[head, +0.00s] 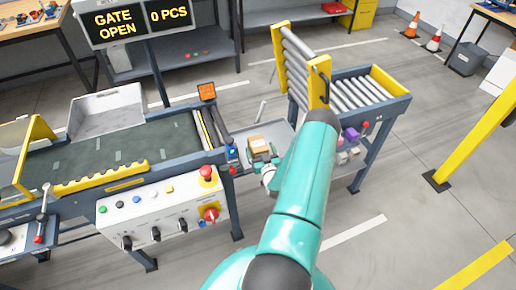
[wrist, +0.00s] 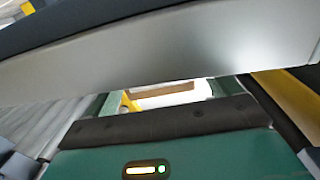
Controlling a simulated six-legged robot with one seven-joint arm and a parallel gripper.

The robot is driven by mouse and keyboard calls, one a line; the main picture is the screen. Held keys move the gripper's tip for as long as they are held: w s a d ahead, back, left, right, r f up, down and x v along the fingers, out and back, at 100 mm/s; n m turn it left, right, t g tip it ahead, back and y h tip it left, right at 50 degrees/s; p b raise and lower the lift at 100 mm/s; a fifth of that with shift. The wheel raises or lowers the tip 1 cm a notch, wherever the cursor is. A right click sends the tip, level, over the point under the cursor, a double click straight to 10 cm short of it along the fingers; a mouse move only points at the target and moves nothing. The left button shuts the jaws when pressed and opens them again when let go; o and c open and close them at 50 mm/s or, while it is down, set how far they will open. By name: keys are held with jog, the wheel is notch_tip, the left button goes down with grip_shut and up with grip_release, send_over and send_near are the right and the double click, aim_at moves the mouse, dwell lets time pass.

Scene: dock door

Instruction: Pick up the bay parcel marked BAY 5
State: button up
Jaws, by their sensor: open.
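My gripper (head: 262,157) is at the grey tray between the belt conveyor and the roller table, partly hidden behind my teal arm. A tan parcel (head: 257,143) with a pale label shows right at the gripper; I cannot tell whether they touch. No BAY 5 mark is readable on any parcel. In the wrist view, the teal gripper body with a dark pad fills the bottom, and a brown strip (wrist: 161,90) shows in the gap ahead. The jaws are open.
A raised yellow-framed roller gate (head: 300,65) stands behind my arm. The belt conveyor (head: 105,150) is left. The sign (head: 135,20) reads GATE OPEN, 0 PCS.

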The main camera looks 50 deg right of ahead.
jog(key=shift+w+d, duration=0.1)
jog(key=c, duration=1.2)
jog(key=shift+r, duration=0.1)
